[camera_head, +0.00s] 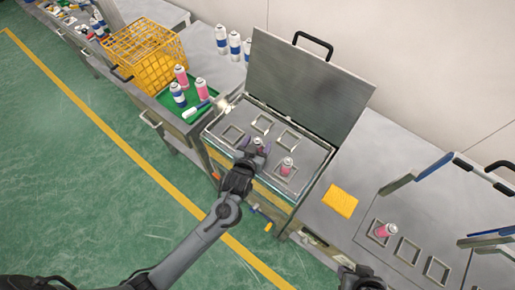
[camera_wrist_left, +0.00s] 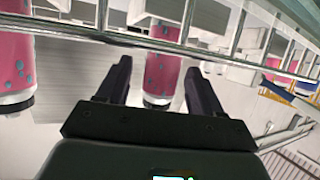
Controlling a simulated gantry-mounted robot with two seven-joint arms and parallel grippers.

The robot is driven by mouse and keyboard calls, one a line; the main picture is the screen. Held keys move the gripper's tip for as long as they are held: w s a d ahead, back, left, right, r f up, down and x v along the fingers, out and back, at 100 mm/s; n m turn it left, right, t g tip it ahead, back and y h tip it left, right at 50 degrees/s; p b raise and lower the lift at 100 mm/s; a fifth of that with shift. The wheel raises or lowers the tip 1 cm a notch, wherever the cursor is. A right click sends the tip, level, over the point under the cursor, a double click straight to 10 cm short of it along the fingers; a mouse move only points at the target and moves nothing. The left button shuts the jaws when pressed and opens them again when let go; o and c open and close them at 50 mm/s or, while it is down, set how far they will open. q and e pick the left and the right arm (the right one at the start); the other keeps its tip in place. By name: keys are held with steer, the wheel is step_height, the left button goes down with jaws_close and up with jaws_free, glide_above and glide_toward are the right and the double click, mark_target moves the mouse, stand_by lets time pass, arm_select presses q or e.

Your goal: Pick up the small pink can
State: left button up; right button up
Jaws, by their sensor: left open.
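My left gripper (camera_head: 250,150) is over the open crimping station, its fingers apart. In the left wrist view the open fingers (camera_wrist_left: 155,85) have a pink can (camera_wrist_left: 160,84) standing beyond and between them; I cannot tell if they touch it. In the head view the gripper mostly hides what stands there. Another pink can (camera_head: 287,168) stands in a square holder just to the right; a large pink can (camera_wrist_left: 15,65) also shows at the wrist view's left edge. A third pink can (camera_head: 384,231) stands on the right-hand plate. Part of my right arm (camera_head: 360,279) shows at the bottom; its jaws are unclear.
The raised metal lid (camera_head: 310,85) stands behind the station. A green tray (camera_head: 160,98) holds pink and blue cans beside a yellow crate (camera_head: 145,50). Several blue-white cans (camera_head: 234,45) stand behind. A yellow block (camera_head: 340,201) lies to the right. Metal rails (camera_wrist_left: 200,50) cross the wrist view.

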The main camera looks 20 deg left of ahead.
arm_select(q)
steer(key=c, duration=1.1)
steer(key=shift+r, duration=0.1)
